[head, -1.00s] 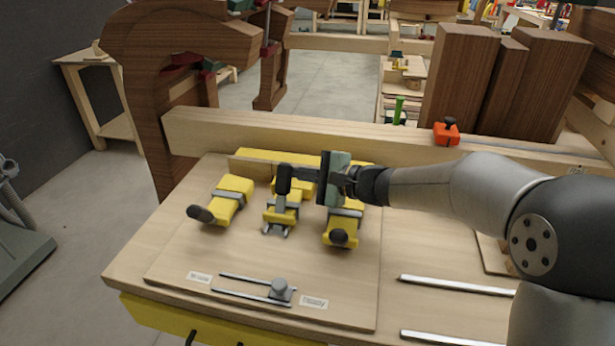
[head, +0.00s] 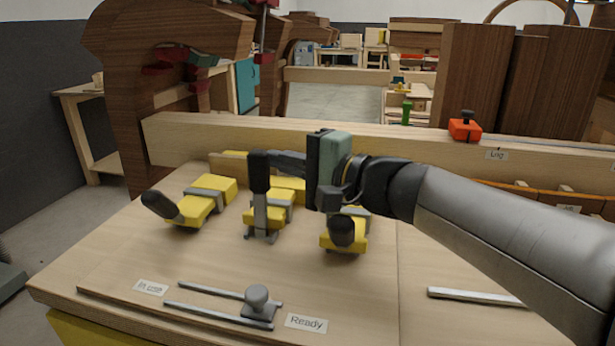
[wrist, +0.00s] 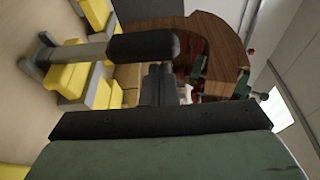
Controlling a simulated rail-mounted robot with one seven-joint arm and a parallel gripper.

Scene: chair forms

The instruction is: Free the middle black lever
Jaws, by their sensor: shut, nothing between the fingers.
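The middle black lever (head: 259,172) stands upright from its yellow clamp (head: 268,210) on the board. In the wrist view the lever (wrist: 143,46) lies across the picture, just beyond the fingertips. My gripper (head: 283,163) is shut and empty, with its fingertips beside the lever's upper part, on its right in the head view; I cannot tell if they touch it. In the wrist view the dark fingers (wrist: 158,86) are together. The left black lever (head: 161,205) and the right black lever (head: 341,232) slant low toward the front.
A slider with a grey knob (head: 257,297) sits at the right end of two rails, near the "Ready" label (head: 306,322). A wooden beam (head: 230,143) runs behind the clamps. A metal strip (head: 475,296) lies at right. The board between clamps and slider is clear.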

